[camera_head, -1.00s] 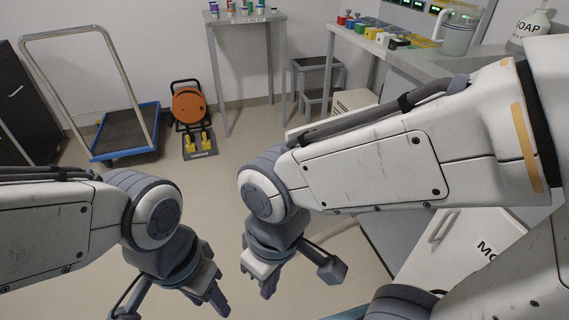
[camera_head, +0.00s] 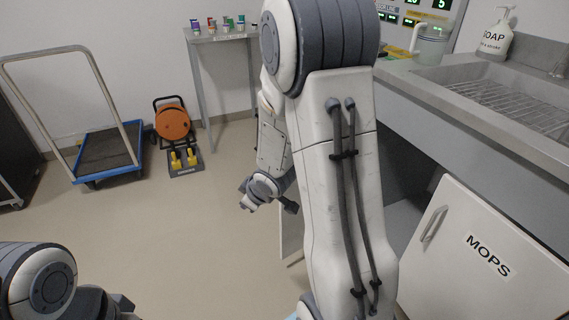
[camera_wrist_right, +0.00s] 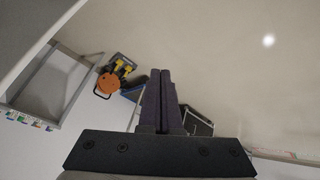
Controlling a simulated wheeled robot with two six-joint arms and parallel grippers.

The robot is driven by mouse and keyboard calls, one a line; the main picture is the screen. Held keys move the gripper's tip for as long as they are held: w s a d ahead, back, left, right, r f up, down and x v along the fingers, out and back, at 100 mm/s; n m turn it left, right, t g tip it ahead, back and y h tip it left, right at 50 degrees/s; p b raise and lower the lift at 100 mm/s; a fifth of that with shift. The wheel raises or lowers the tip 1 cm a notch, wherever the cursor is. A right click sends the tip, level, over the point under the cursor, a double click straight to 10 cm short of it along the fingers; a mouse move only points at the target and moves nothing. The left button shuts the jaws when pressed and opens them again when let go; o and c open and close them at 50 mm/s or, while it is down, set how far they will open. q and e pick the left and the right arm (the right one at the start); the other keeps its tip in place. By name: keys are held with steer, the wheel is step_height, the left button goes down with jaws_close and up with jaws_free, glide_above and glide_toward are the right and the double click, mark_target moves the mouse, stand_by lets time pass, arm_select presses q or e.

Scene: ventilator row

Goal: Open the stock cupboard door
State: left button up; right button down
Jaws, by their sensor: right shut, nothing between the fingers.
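A white cupboard door marked MOPS (camera_head: 480,250) stands under the sink counter at the right of the head view, with a bar handle on its left side. A pale upright panel (camera_head: 291,235) shows beside my right arm, mostly hidden. I cannot tell whether it is the stock cupboard door, and no stock label is readable. My right gripper (camera_head: 246,202) is left of this panel, over the floor. In the right wrist view its fingers (camera_wrist_right: 160,75) are shut and empty. My left wrist is at the lower left edge of the head view, and its fingers are out of frame.
A blue trolley (camera_head: 140,165), an orange reel (camera_head: 172,121) and a grey side table (camera_head: 208,84) stand toward the back wall. The sink counter (camera_head: 470,115) runs along the right. The middle floor is clear.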

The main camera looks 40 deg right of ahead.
steer(key=s+d+f+m+t+y, duration=0.15)
steer(key=d+f+t, duration=0.25)
steer(key=d, duration=0.7)
steer(key=s+d+r+m+t+h, duration=0.2)
steer(key=s+d+r+m+t, duration=0.2)
steer(key=s+d+t, duration=0.4)
arm_select(q)
steer(key=shift+f+b, duration=0.7)
steer(key=shift+b, duration=0.05)
arm_select(e)
steer(key=w+g, duration=0.1)
steer(key=w, duration=1.1)
steer(key=shift+w+r, duration=0.2)
steer(key=shift+r, duration=0.05)
steer(key=shift+a, duration=0.1)
